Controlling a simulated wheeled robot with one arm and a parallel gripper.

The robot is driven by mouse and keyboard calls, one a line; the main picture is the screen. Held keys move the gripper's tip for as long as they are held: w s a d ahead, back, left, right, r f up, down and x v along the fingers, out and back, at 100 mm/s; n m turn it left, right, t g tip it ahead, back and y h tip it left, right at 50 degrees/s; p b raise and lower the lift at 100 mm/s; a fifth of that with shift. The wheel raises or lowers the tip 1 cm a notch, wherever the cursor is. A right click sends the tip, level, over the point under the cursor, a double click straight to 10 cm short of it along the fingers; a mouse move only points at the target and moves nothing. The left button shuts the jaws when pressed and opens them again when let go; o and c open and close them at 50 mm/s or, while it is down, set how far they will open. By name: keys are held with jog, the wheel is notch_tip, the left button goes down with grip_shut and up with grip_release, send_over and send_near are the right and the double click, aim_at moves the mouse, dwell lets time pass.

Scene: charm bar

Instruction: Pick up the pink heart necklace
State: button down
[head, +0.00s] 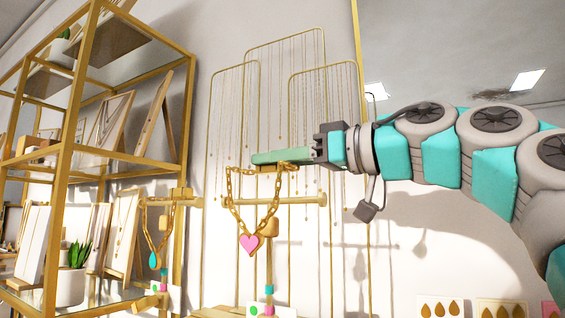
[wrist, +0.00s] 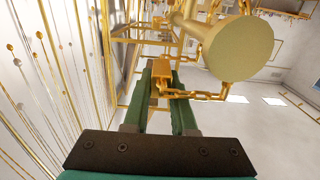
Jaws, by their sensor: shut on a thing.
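The pink heart necklace (head: 249,243) is a gold chain with a pink heart pendant, seen in the head view. Its chain hangs in front of the gold T-bar stand (head: 300,200), with the heart beside the post. My gripper (head: 262,158) reaches in from the right above the bar, its green fingers shut on the top of the chain. In the wrist view, my gripper (wrist: 160,72) holds a gold block-like clasp (wrist: 161,66) between the fingertips, and chain links (wrist: 205,96) run right from it under the bar's round end (wrist: 238,48). The pendant is out of the wrist view.
A similar stand with a teal-drop necklace (head: 153,260) is to the left. A gold-framed shelf (head: 185,110) with displays and a potted plant (head: 72,285) fills the left side. Tall racks of thin chains (head: 285,80) stand along the wall behind.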

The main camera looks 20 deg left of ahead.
jog(key=s+a+r, duration=0.1)
jog(key=s+a, duration=0.8)
jog(key=s, duration=0.2)
jog(key=shift+s, duration=0.15)
jog(key=shift+a+r, duration=0.1)
jog(key=shift+s+a+r, duration=0.1)
jog(key=shift+s+r, duration=0.25)
jog(key=shift+s, duration=0.45)
jog(key=shift+s+a+r, duration=0.1)
jog(key=shift+s+r, duration=0.2)
jog(key=shift+s, duration=0.55)
jog(key=shift+s+r, duration=0.35)
jog(key=shift+s, duration=0.45)
jog(key=shift+w, duration=0.15)
